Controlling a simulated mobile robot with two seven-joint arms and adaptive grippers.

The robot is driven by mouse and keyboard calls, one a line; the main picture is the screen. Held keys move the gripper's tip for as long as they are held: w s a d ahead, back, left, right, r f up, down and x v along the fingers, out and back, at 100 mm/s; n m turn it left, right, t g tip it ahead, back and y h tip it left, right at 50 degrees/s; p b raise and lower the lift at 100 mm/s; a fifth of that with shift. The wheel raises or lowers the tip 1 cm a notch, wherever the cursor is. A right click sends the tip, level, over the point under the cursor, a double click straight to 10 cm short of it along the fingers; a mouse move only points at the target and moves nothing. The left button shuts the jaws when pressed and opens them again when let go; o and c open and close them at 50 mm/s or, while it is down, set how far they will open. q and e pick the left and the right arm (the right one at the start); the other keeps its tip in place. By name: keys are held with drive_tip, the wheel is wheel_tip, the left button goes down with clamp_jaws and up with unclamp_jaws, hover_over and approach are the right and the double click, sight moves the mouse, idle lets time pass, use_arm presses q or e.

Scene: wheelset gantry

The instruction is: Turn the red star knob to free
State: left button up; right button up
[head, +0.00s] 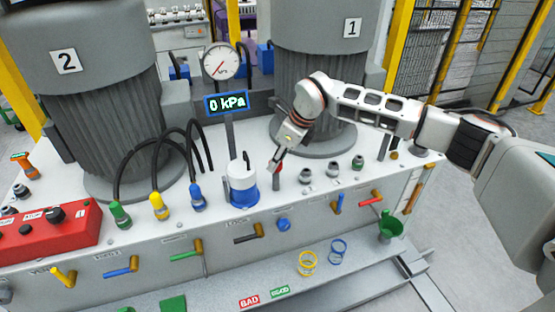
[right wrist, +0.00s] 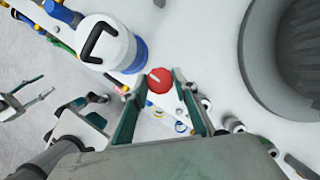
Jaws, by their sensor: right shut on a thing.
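The red star knob (right wrist: 159,81) shows in the right wrist view as a round red shape with a pale mark on it. My right gripper (right wrist: 159,76) is shut on it, one finger on each side. In the head view my right gripper (head: 275,163) reaches down to the white bench top just right of the blue and white canister, and its fingers largely hide the knob. I cannot read any free marking by the knob. In the right wrist view my left gripper (right wrist: 76,96) shows at the lower left, its two fingers apart and empty.
The blue and white canister (head: 242,186) with a black handle stands close left of my right gripper. A large grey column (head: 325,95) rises behind it. A display (head: 227,103) reads 0 kPa below a round gauge (head: 220,62). Several small fittings stand to the right.

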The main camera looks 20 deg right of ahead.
drive_tip(key=shift+m, duration=0.3)
drive_tip(key=m+t+h, duration=0.1)
drive_tip(key=m, duration=0.2)
drive_tip(key=shift+s+a, duration=0.1)
drive_tip(key=shift+a, duration=0.05)
drive_tip(key=m+h, duration=0.1)
drive_tip(key=m, duration=0.2)
drive_tip(key=m+h+b, duration=0.1)
drive_tip(key=m, duration=0.1)
drive_tip(key=shift+a+m+t, duration=0.15)
drive_tip(key=shift+m+t, duration=0.15)
drive_tip(key=shift+m, duration=0.1)
drive_tip(key=m+h+b, duration=0.1)
drive_tip(key=m+h, duration=0.1)
drive_tip(key=m, duration=0.2)
drive_tip(key=shift+a+m, duration=0.15)
drive_tip(key=shift+m, duration=0.15)
drive_tip(key=shift+m+g+h, duration=0.6)
drive_tip(key=shift+m, duration=1.3)
drive_tip(key=o, duration=1.1)
